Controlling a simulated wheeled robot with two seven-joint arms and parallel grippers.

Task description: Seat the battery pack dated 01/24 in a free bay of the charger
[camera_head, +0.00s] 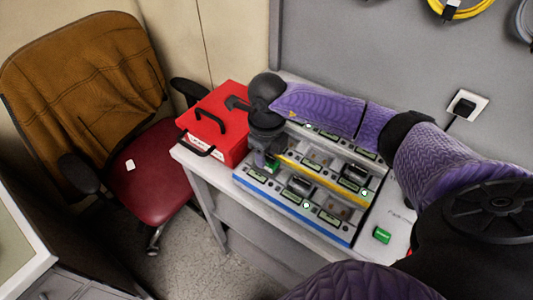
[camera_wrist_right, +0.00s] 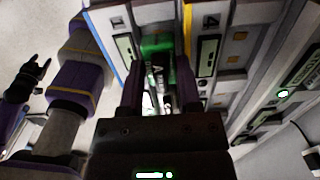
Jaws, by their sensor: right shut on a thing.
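The charger (camera_head: 293,203) is a grey stepped unit on the table, with a blue front edge, a yellow strip and rows of bays. My right gripper (camera_head: 264,157) is over its left end, pointing down. It is shut on a battery pack with a green end (camera_head: 271,167). In the right wrist view the green pack (camera_wrist_right: 157,48) shows between the dark fingers (camera_wrist_right: 160,92), in line with a bay beside the number 4. I cannot tell how deep it sits, and its date is not legible.
A red case (camera_head: 216,125) stands left of the charger. Dark packs (camera_head: 299,186) occupy some other bays. A green object (camera_head: 382,235) lies on the table (camera_head: 396,215) right of the charger. A red chair (camera_head: 146,180) stands at the left.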

